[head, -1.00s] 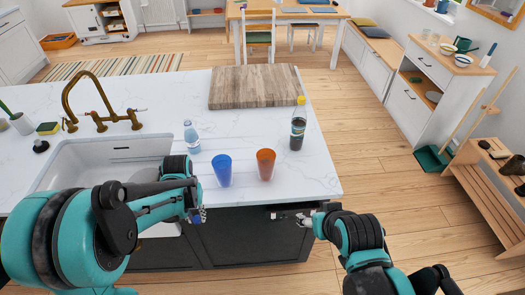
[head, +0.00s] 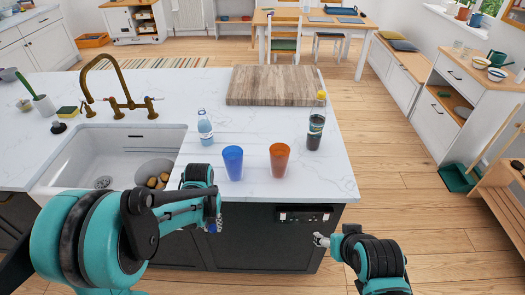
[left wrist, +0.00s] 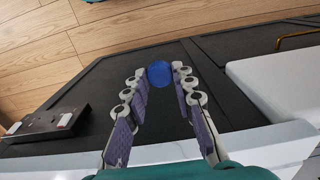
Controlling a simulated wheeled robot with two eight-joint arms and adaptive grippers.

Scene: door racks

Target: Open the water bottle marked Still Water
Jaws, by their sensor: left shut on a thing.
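A small clear bottle with a pale blue label (head: 205,128) stands upright on the white counter; its label text is too small to read. A dark bottle with a yellow cap (head: 316,128) stands to its right. My left gripper (head: 213,226) is in front of the counter edge, below the counter top and apart from both bottles. In the left wrist view its fingers are closed on a small round blue thing that looks like a cap (left wrist: 160,73). My right gripper (head: 320,240) is low in front of the cabinet, right of the left one; its fingers are too small to judge.
A blue cup (head: 233,162) and an orange cup (head: 279,160) stand near the counter's front edge, before the bottles. A wooden board (head: 275,85) lies behind. The sink (head: 75,150) and brass tap (head: 122,82) are left. A dark panel (head: 305,216) sits on the cabinet front.

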